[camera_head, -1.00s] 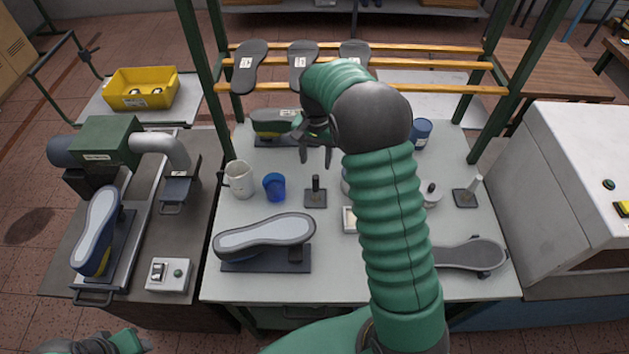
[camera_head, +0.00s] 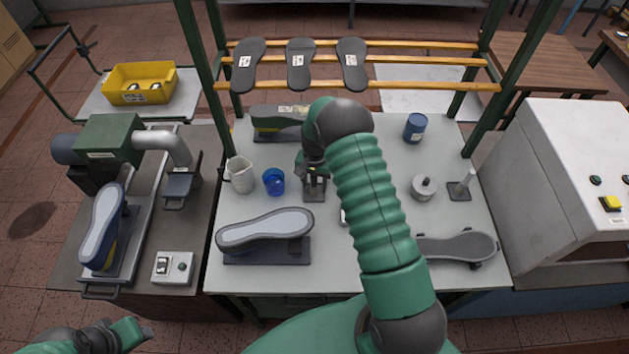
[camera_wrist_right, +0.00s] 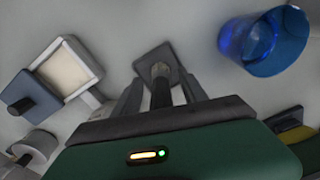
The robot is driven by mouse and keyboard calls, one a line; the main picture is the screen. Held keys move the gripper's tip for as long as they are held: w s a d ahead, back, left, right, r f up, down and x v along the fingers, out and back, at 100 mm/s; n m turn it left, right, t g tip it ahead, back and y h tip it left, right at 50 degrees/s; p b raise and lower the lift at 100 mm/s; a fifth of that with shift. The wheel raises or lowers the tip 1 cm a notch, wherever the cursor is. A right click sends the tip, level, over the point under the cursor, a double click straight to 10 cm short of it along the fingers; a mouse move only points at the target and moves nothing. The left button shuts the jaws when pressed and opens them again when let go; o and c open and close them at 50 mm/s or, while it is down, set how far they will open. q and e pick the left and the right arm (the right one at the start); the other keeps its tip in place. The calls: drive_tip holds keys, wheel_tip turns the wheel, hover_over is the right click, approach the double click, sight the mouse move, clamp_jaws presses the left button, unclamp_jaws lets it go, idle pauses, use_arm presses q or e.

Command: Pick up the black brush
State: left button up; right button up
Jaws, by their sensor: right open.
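The black brush (camera_head: 314,193) stands upright on the table, with a dark square base and a thin black handle. My right gripper (camera_head: 313,182) is lowered over it, open. In the right wrist view the black handle (camera_wrist_right: 161,92) stands between the two spread fingers of the right gripper (camera_wrist_right: 162,98), and the square base (camera_wrist_right: 152,55) lies beyond. The fingers do not visibly close on the handle.
A blue cup (camera_head: 274,182) and a white mug (camera_head: 241,175) stand left of the brush. In the wrist view a small pale tray (camera_wrist_right: 68,68) lies to the left. A rack with soles (camera_head: 300,65) is behind.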

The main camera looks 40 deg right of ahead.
drive_tip(key=shift+w+a, duration=0.1)
drive_tip(key=shift+a, duration=0.1)
drive_tip(key=c, duration=0.4)
clamp_jaws()
drive_tip(key=shift+r, duration=0.4)
wheel_tip(320, 180, up, 9)
drive_tip(key=shift+f+b, duration=0.2)
drive_tip(key=shift+b, duration=1.05)
drive_tip(key=shift+r, duration=0.35)
